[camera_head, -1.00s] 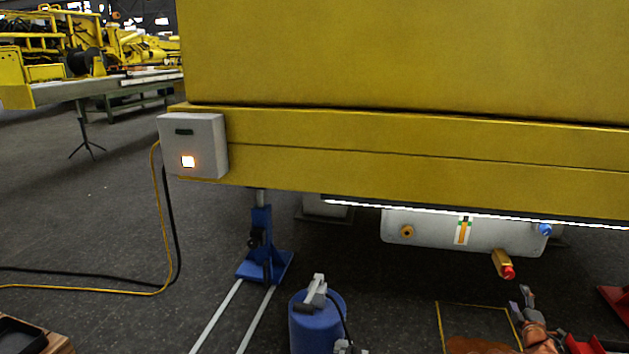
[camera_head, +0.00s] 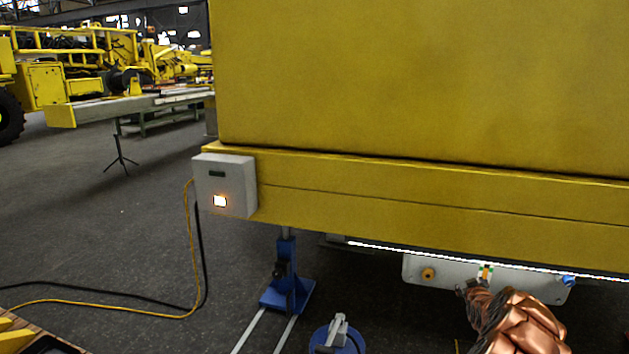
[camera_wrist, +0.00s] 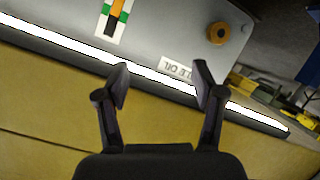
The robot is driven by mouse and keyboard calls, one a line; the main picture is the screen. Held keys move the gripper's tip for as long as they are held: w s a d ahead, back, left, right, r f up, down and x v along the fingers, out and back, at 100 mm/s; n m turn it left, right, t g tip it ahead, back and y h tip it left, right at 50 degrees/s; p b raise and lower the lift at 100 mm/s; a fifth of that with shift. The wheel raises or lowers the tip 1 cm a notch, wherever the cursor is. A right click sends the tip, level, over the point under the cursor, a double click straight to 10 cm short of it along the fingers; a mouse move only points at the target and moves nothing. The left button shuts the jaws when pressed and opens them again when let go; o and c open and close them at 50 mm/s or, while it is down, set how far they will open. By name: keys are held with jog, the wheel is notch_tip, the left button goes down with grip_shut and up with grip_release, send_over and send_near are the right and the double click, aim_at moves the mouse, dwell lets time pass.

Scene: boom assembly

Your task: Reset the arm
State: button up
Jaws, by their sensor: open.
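My gripper (camera_head: 477,288) is at the lower right of the head view, at the end of my copper-coloured arm. It is in front of the pale grey tank (camera_head: 455,276) under the yellow boom structure. In the wrist view my gripper (camera_wrist: 162,75) has its two dark fingers apart with nothing between them. Beyond the fingers are a bright light strip (camera_wrist: 60,43) and the tank face (camera_wrist: 165,25), with a label (camera_wrist: 177,69), a gauge strip (camera_wrist: 113,20) and a brass-coloured plug (camera_wrist: 218,33). The wrist picture looks turned over.
The large yellow structure (camera_head: 420,85) overhangs the tank. A grey box (camera_head: 225,186) with a lit button hangs on its left corner. A blue stand (camera_head: 287,287) and a blue canister (camera_head: 338,338) stand below. Cables cross the floor at left, where there is open room.

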jog(key=s+a+r+g+y+p, duration=0.1)
jog(key=s+a+r+y+p, duration=0.15)
jog(key=a+r, duration=0.55)
jog(key=s+a+r+g+y+p, duration=0.15)
jog(key=a+r+p, duration=0.25)
jog(key=a+r, duration=0.4)
jog(key=s+a+r+g+y+p, duration=0.1)
jog(key=s+a+r+y+p, duration=0.15)
jog(key=a+r, duration=0.55)
jog(key=s+a+r+n+g+p, duration=0.1)
jog(key=s+a+r+g+p, duration=0.1)
jog(key=s+a+r+p, duration=0.45)
jog(key=s+a+r+g+p, duration=0.1)
jog(key=s+a+r+g, duration=0.2)
jog(key=s, duration=0.7)
jog(key=s+r+g+p, duration=0.2)
jog(key=s+r+p, duration=0.1)
jog(key=s, duration=1)
jog(key=s+a+r+m+g+h+p, duration=0.1)
jog(key=s+r+p, duration=0.3)
jog(key=s, duration=0.9)
jog(key=s+a+r+m+g+p, duration=0.1)
jog(key=s+r+g+p, duration=0.2)
jog(key=s, duration=1)
jog(key=shift+r+h+p, duration=0.35)
jog(key=shift+r+p, duration=0.15)
jog(key=shift+r, duration=0.25)
